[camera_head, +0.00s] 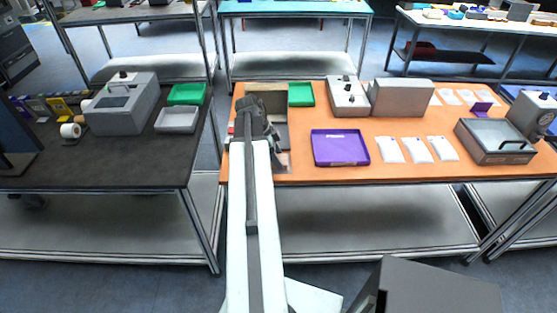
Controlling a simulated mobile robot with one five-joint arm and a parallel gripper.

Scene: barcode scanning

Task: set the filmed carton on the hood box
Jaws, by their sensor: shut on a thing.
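My gripper (258,117) is over the left end of the orange table. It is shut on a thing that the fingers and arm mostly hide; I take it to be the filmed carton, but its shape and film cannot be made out. A beige-grey box (277,93) with a darker front stands just behind the gripper and is partly covered by it. It looks like the hood box, though I cannot be sure. A grey surface (282,135) shows in front of it, right of the gripper. Whether the held thing touches the box cannot be told.
On the orange table (330,174) are a green tray (301,95), a purple tray (341,148), a grey device (346,97), a grey box (402,98), several white packets (416,150) and a handled grey case (497,141). A dark table (110,168) stands left across a gap.

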